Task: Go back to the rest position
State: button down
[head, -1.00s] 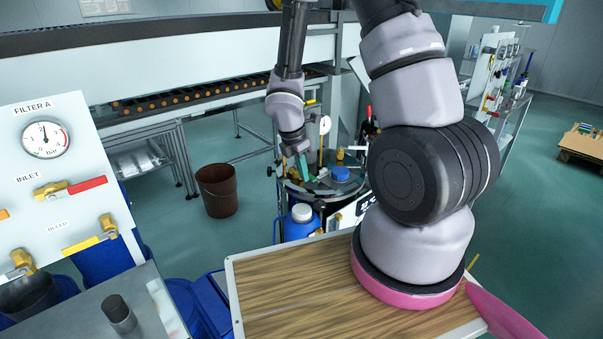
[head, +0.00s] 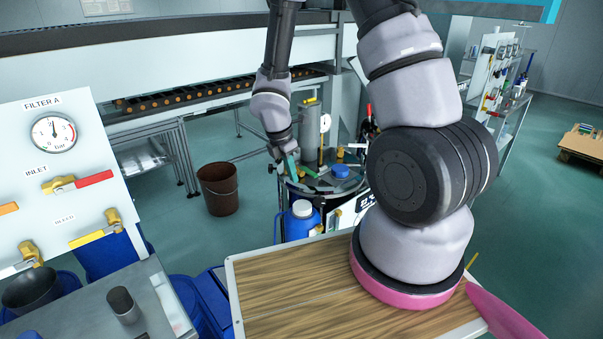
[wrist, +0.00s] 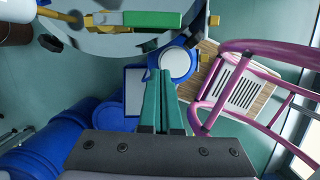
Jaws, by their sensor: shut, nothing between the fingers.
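My gripper (head: 290,165) hangs at the end of my arm in the middle of the head view, at the left side of the round equipment lid beyond the wooden deck. In the wrist view its teal fingers (wrist: 164,98) are together with nothing between them. The fingertips point toward a blue container with a white cap (wrist: 177,62) and the edge of a round metal vessel (wrist: 95,45). I cannot tell from the head view whether the fingers touch the lid.
The panel with FILTER A gauge (head: 54,132), red inlet handle (head: 93,178) and yellow bleed handle (head: 86,239) stands at left. A brown bucket (head: 218,189) is on the floor. A conveyor (head: 190,92) runs behind. Open floor (head: 530,240) lies at right.

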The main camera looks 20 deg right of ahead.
jog(key=s+d+r+m+t+y, duration=0.15)
jog(key=r+m, duration=0.45)
jog(key=r, duration=0.6)
jog(key=s+d+r+m+t, duration=0.1)
jog(key=s+d+r+m, duration=0.15)
jog(key=r+m, duration=0.65)
jog(key=s+r+m+t+y, duration=0.1)
jog(key=s+r+m+t, duration=0.1)
jog(key=s+r+m, duration=0.3)
jog(key=s+r+m+t+y, duration=0.2)
jog(key=s+r+m, duration=0.3)
jog(key=r, duration=0.6)
jog(key=shift+s+m, duration=0.2)
jog(key=shift+m, duration=0.1)
